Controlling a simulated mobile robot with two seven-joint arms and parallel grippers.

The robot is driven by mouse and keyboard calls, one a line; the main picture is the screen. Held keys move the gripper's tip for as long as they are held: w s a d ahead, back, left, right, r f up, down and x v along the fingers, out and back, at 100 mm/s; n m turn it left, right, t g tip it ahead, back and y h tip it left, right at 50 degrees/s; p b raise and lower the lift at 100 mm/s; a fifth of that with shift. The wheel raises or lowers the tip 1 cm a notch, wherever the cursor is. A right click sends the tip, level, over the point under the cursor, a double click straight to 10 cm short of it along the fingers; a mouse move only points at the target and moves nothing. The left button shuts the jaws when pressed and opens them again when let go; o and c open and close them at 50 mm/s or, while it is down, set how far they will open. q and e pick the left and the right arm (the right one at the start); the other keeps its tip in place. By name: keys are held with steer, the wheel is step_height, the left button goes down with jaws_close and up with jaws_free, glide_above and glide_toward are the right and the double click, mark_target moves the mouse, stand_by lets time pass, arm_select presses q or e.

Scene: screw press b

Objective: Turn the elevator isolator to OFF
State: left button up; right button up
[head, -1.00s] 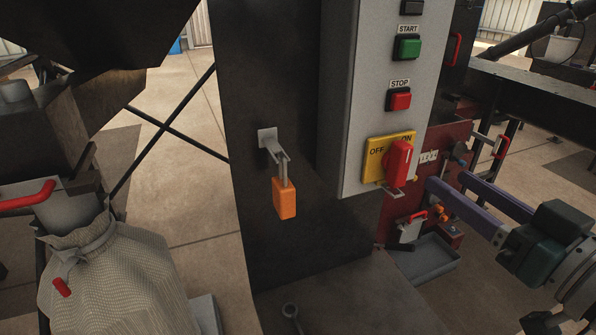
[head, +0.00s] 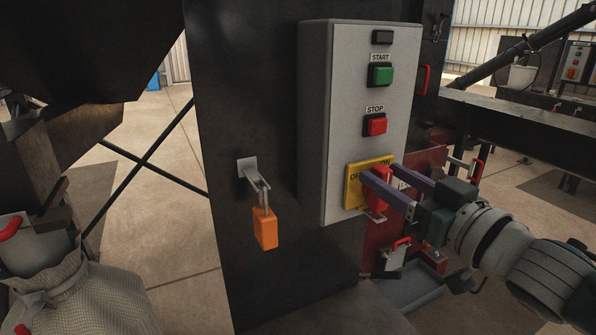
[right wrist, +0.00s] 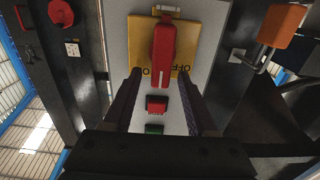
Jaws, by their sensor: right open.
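The isolator is a red handle (head: 379,187) on a yellow plate (head: 353,190) low on the grey control box. The plate is marked OFF and ON, partly covered by my fingers. My right gripper (head: 380,171) is open, with its purple fingers reaching in at the plate, one on each side of the handle. In the right wrist view the red handle (right wrist: 163,48) lies between the two dark fingers, with a gap on both sides. That view is upside down. The handle's white-marked end lies between the two words. My left gripper is not in view.
Above the isolator are a red STOP button (head: 376,125) and a green START button (head: 381,75). An orange padlock (head: 265,229) hangs from a bracket on the dark column to the left. A grey tray (head: 415,290) is below right.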

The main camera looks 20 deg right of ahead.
jaws_close()
stand_by(0.4)
